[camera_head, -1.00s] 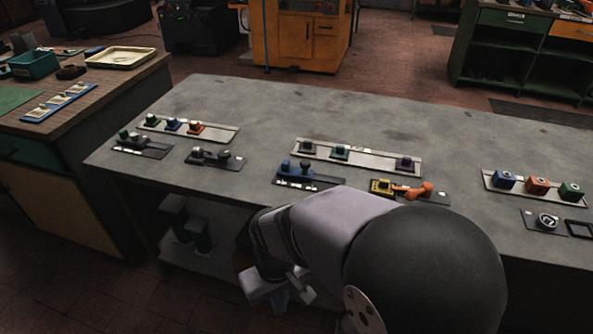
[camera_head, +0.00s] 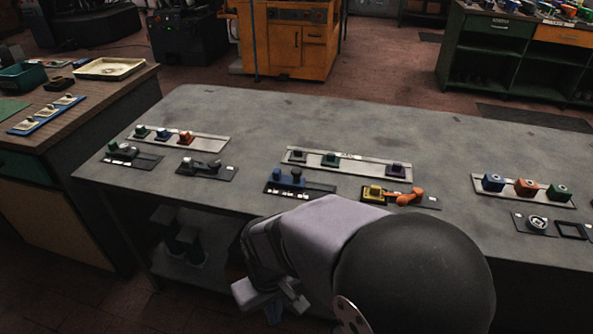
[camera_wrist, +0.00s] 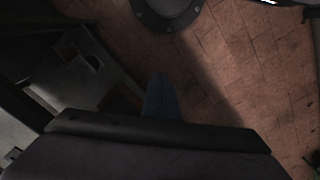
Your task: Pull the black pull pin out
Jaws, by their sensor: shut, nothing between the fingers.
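A small dark fixture (camera_head: 206,169) lies near the front edge of the grey bench, left of centre in the head view. A black knob (camera_head: 214,163) stands at its right end and looks like the pull pin, though it is too small to be sure. My gripper (camera_head: 272,312) hangs low in front of the bench, below its top and apart from the fixtures. It is shut and empty. In the wrist view the closed blue-grey fingers (camera_wrist: 160,97) point over the brick-coloured floor, and no pin shows there.
Also on the bench are a blue fixture with a dark knob (camera_head: 297,176), a yellow and orange one (camera_head: 390,195), a green one (camera_head: 126,152) and several trays of coloured blocks. The bench's back half is clear. A wooden side table (camera_head: 117,92) stands left.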

